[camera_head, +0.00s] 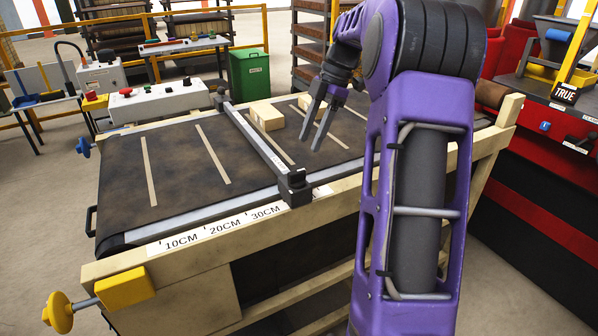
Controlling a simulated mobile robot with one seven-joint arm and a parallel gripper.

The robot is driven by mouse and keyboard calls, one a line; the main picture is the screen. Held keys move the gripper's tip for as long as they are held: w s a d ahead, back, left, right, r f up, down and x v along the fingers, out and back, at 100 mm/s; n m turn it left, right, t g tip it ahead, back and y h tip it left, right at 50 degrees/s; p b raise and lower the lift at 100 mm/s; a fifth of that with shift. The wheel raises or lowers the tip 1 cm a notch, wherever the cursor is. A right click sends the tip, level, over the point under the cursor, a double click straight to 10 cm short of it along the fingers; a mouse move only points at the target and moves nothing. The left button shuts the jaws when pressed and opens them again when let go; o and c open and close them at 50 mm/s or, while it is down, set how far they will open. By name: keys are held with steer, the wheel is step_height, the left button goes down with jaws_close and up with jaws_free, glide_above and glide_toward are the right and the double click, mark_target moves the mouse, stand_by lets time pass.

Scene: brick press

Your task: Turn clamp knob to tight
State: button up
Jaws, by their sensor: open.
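A yellow lobed knob (58,313) sits on a short metal rod that goes into a yellow block (125,288) at the table's front left corner. A blue knob (83,147) sticks out at the far left corner. I cannot tell which of them is the clamp knob, or how tight either is. A dark clamp block (295,187) holds the near end of a grey bar across the belt. My gripper (311,143) is open and empty, pointing down above the belt, right of the bar and far from both knobs.
The table's dark belt (180,175) has a ruler strip (222,225) along its front edge. Pale bricks (266,115) lie right of the bar. A control box (150,103) stands behind, and a red bench (540,150) at right. Floor is clear at left.

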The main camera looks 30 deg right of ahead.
mark_target(298, 171)
steer(key=b+x, duration=0.1)
steer(key=x, duration=0.7)
steer(key=shift+a+f, duration=0.15)
steer(key=shift+f, duration=0.15)
jaws_close()
